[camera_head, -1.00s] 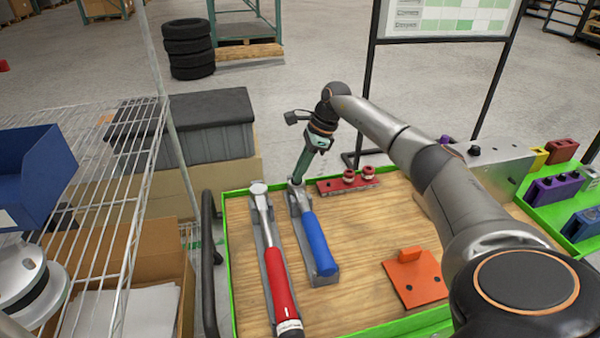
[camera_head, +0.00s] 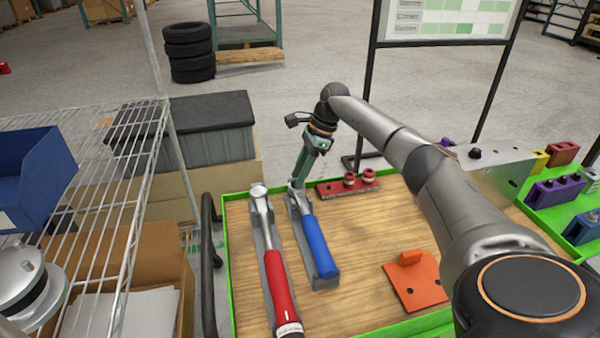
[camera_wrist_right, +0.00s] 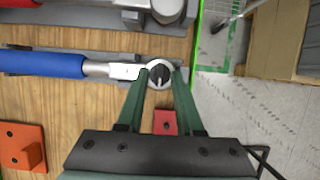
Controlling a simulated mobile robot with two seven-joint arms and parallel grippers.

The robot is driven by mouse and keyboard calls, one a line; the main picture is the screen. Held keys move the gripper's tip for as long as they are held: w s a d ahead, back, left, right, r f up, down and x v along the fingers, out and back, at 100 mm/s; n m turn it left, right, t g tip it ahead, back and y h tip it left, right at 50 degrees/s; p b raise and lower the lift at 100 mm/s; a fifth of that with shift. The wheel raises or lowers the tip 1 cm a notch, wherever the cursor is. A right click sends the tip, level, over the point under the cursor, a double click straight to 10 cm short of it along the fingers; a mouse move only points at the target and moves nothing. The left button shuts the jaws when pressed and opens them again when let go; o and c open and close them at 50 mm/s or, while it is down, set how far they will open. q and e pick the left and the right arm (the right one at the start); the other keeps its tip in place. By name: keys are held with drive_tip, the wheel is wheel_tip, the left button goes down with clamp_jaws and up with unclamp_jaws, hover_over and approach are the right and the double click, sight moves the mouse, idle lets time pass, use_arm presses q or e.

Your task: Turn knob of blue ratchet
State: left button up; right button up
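The blue ratchet (camera_head: 315,245), with a blue handle and a silver head, lies in a grey holder on the wooden worktop. Its handle also shows in the wrist view (camera_wrist_right: 40,63). The small dark knob (camera_wrist_right: 159,76) sits on its round head. My right gripper (camera_head: 298,184) reaches down to the head at the holder's far end. In the wrist view, its green fingers (camera_wrist_right: 160,72) are apart, one on each side of the head and knob. I cannot tell whether they touch it. My left gripper is out of view.
A red-handled ratchet (camera_head: 279,285) lies parallel on the left. A red block with pegs (camera_head: 347,184) sits just right of the gripper. An orange plate (camera_head: 415,284) lies nearer the front. A green rim (camera_head: 229,270) edges the worktop. A wire shelf (camera_head: 95,200) stands left.

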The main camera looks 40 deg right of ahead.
drive_tip(key=shift+o, duration=0.4)
drive_tip(key=shift+d+r, duration=0.1)
drive_tip(key=v, duration=1.2)
drive_tip(key=shift+p, duration=0.35)
drive_tip(key=shift+s+d+r, duration=0.1)
